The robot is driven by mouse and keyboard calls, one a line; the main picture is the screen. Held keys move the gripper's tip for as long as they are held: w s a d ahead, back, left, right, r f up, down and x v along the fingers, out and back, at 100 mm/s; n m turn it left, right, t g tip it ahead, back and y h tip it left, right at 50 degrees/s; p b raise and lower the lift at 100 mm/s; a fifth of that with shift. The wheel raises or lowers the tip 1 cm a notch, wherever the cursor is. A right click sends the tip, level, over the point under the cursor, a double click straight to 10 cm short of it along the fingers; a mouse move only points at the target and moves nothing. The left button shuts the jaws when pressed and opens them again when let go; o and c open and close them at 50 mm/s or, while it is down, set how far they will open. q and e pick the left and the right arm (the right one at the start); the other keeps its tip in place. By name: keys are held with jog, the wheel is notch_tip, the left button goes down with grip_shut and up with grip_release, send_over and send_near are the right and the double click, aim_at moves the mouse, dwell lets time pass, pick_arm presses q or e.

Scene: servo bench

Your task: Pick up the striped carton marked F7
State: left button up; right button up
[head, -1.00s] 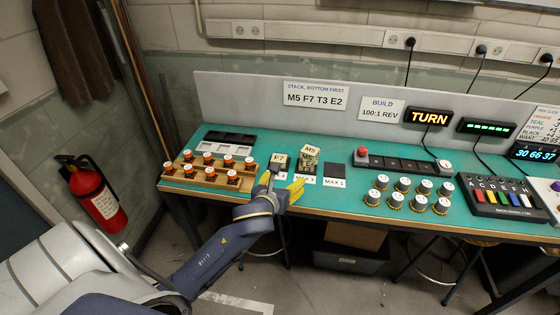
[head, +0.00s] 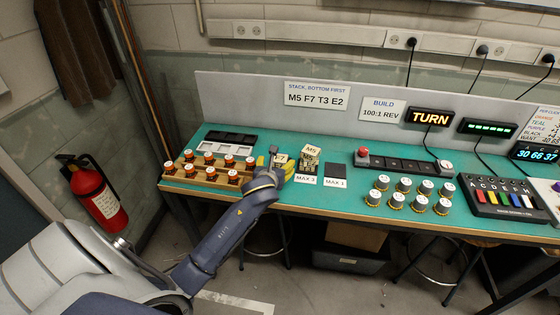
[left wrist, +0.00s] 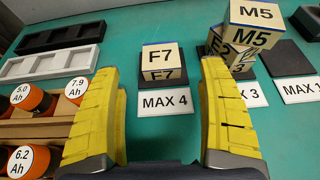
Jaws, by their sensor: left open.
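In the head view the F7 carton (head: 281,159) is partly hidden by my left gripper (head: 275,165). My left gripper (left wrist: 160,72) is open, its yellow fingers either side of the line to the carton. The carton is still ahead of the fingers, with no clear contact. My right gripper is not in view.
A stack topped by the M5 carton (left wrist: 252,22) stands close to the right, behind the MAX 3 label. An empty dark pad (head: 336,170) is further right.

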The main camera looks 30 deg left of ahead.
aim_at(279, 160)
pick_arm(q)
jog(key=shift+x, duration=3)
jog(key=c, duration=1.3)
